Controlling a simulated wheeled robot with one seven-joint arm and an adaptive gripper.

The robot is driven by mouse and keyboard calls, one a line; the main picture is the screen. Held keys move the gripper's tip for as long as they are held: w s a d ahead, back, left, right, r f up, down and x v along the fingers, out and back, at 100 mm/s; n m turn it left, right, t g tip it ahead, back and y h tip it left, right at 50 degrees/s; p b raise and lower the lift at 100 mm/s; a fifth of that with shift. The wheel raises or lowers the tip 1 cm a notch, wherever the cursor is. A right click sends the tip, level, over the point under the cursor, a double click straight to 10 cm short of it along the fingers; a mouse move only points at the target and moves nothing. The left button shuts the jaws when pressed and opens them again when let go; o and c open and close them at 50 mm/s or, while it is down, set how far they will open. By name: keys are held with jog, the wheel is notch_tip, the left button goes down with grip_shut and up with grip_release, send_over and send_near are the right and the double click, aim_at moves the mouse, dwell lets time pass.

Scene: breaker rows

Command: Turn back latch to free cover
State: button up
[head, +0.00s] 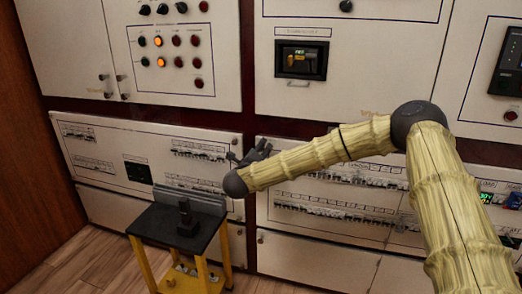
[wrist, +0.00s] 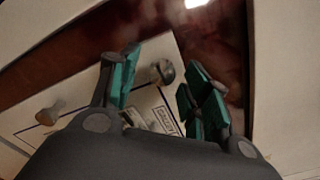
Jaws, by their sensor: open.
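My gripper (head: 258,153) is in front of the lower breaker panels in the head view, near the dark gap between the left lower panel (head: 100,133) and the right one. In the wrist view my gripper (wrist: 165,88) has its teal-padded fingers spread apart with nothing held. A round metal latch knob (wrist: 161,72) shows between the fingers, near the corner of a white cover (wrist: 80,92) and apparently apart from the pads. A second knob (wrist: 48,113) lies farther left on the same cover. I cannot tell how the latch is turned.
A small black-topped stand (head: 158,222) with yellow legs and a dark object (head: 186,217) on it stands below my gripper. Breaker rows (head: 335,211) fill the lower right panel. Upper cabinets carry lamps and switches (head: 159,41). Wooden floor is open at lower left.

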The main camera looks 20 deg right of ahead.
jog(key=v, duration=1)
jog(key=shift+s+a, duration=0.15)
